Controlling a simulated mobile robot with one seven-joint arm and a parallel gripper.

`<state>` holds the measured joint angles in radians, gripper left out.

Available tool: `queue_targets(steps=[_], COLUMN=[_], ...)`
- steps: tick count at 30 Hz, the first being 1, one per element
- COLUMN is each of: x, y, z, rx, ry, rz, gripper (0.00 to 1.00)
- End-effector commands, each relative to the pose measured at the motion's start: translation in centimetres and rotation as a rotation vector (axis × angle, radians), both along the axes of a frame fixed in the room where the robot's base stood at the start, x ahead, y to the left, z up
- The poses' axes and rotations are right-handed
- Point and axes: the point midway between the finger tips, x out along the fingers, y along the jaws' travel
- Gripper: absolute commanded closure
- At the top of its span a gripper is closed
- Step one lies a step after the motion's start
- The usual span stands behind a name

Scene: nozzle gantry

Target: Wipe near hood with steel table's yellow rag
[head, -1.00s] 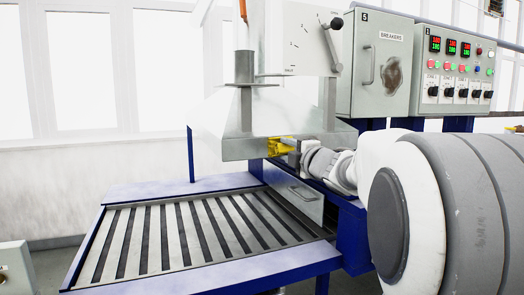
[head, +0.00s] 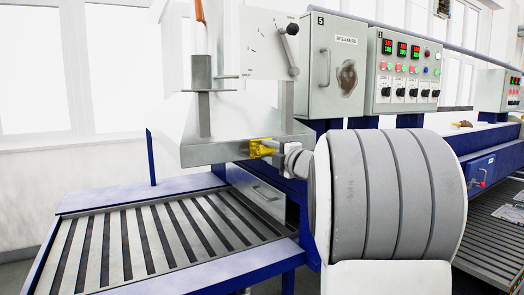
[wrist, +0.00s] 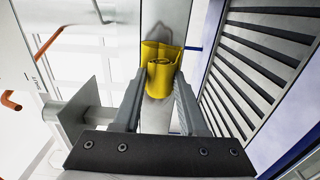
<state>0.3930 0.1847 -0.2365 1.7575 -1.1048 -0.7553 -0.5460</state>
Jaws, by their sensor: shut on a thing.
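The near hood (head: 215,148) is a pale metal hood with a flat front lip above the slatted bed, left of centre in the head view. My gripper (head: 270,147) is at the right part of that lip. It is shut on the yellow rag (head: 260,148), which is against or very close to the lip. In the wrist view the folded rag (wrist: 161,66) sits between the fingertips of my gripper (wrist: 160,85), in front of the hood's grey metal face (wrist: 165,20). A darker smudge shows on the metal around the rag. My arm hides part of the frame behind it.
A slatted bed (head: 150,240) in a blue frame lies below the hood. A breaker cabinet (head: 335,65) and a control panel (head: 405,75) stand behind to the right. Another slatted bed (head: 490,245) and a blue drawer unit (head: 485,170) are at the far right.

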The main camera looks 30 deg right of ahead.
Motion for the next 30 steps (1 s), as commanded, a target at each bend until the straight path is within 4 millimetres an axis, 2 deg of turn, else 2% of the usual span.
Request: queue_targets(steps=[5, 15, 23, 30], x=[0.0, 0.0, 0.1, 0.4], y=[-0.6, -3.3, -4.3, -6.3], z=[0.0, 0.0, 0.1, 0.1], rx=[0.001, 0.0, 0.0, 0.002], ry=[0.001, 0.001, 0.001, 0.001], rz=[-0.002, -0.001, -0.002, -0.002], gripper=[1.0, 1.0, 1.0, 1.0])
